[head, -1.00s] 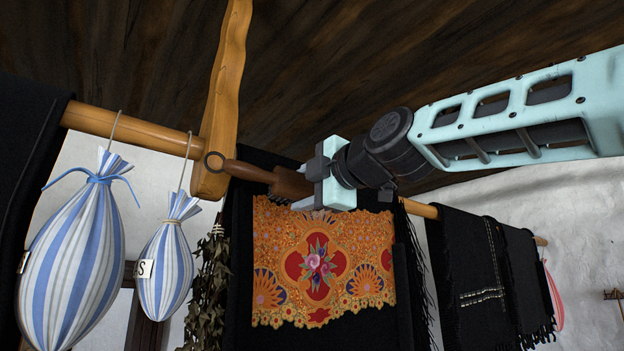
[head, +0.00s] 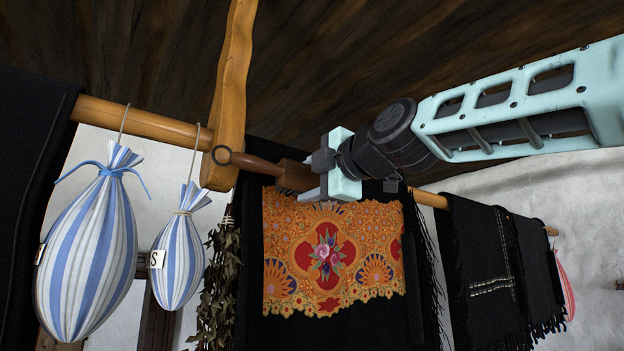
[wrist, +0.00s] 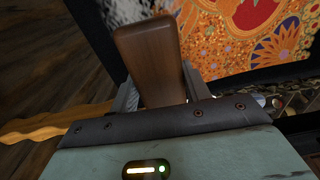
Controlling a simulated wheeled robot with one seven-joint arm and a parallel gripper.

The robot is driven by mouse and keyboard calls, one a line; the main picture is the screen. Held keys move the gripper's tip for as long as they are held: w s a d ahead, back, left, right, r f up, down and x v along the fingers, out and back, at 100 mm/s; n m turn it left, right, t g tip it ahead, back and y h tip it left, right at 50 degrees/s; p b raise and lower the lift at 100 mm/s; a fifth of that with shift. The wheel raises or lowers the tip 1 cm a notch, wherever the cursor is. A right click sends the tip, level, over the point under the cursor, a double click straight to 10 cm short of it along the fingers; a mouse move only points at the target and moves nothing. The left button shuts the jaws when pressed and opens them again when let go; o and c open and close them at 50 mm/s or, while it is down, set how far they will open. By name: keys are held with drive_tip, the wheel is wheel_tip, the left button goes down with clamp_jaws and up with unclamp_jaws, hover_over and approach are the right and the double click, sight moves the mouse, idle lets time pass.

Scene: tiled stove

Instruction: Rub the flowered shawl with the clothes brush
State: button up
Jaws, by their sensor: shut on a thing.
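The flowered shawl (head: 330,258) is black with an orange floral panel and dark fringe. It hangs from the wooden pole in the middle of the head view. The orange panel also shows in the wrist view (wrist: 238,36). My gripper (head: 322,172) is shut on the wooden clothes brush (head: 262,170), near the top of the shawl. The brush's ringed handle points left and its dark bristles face down. Its brown wooden back fills the middle of the wrist view (wrist: 148,62). I cannot tell whether the bristles touch the cloth.
Two blue-striped bags (head: 88,262) (head: 178,262) hang from the pole (head: 140,122) at left. A wooden post (head: 233,85) stands close to the brush handle. Dried leaves (head: 218,285) hang left of the shawl. Dark fringed cloths (head: 490,265) hang at right.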

drive_tip(key=shift+x, duration=1.15)
drive_tip(key=shift+d, duration=0.1)
drive_tip(key=shift+w+d+f+b, duration=0.2)
drive_tip(key=shift+w+d+b, duration=0.35)
drive_tip(key=shift+d+b, duration=0.45)
drive_tip(key=shift+w+d+r+b, duration=0.15)
drive_tip(key=shift+w+d+b, duration=0.35)
drive_tip(key=shift+d+b, duration=0.15)
drive_tip(key=shift+w+d+b, duration=0.35)
drive_tip(key=shift+w+d, duration=0.15)
drive_tip(key=shift+d, duration=0.1)
drive_tip(key=w+d, duration=0.1)
drive_tip(key=d, duration=0.1)
drive_tip(key=w+d+b, duration=0.1)
drive_tip(key=w+d, duration=0.1)
